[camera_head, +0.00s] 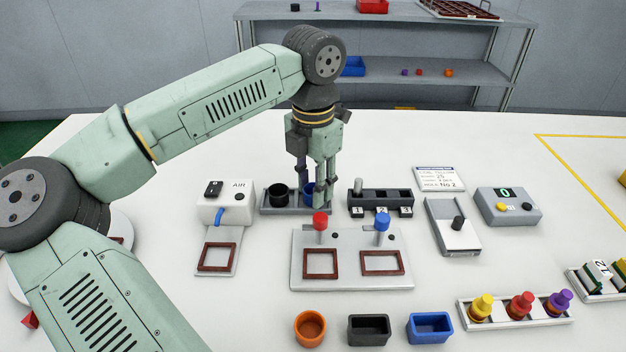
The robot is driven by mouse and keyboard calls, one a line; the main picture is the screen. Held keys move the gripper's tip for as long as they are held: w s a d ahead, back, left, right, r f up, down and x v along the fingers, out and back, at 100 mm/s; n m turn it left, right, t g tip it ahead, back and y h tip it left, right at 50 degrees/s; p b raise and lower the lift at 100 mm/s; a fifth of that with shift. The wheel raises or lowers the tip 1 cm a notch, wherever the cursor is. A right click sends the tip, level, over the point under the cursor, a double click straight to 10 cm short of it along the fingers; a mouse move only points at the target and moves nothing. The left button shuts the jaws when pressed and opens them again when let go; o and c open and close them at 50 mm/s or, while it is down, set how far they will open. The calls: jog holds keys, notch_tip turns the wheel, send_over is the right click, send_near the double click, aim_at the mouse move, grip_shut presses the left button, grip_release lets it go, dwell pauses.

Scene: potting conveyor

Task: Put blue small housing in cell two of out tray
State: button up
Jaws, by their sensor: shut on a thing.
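The small blue housing (308,189) is at the right end of a grey tray (293,210), mostly hidden behind my fingers. My gripper (312,192) points down over that tray and is shut on the blue housing. I cannot tell whether the housing still touches the tray. A black round housing (278,192) sits to its left in the same tray. A dark rack (381,201) with several numbered labels stands just right of my gripper. Another tray (598,295) with numbered pieces is cut off at the right edge. I cannot tell which one is the out tray.
A fixture plate (351,279) with red and blue knobs stands in front of my gripper. The AIR box (226,208) is left. An orange cup (310,328), a black bin (369,330) and a blue bin (430,328) line the front.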

jog(key=shift+f, duration=0.2)
jog(key=o, duration=0.9)
jog(key=shift+r, duration=0.1)
jog(key=shift+c, duration=0.2)
notch_tip(320, 180, up, 12)
jog(key=b, duration=0.1)
jog(key=shift+r, duration=0.15)
jog(key=shift+s, duration=0.1)
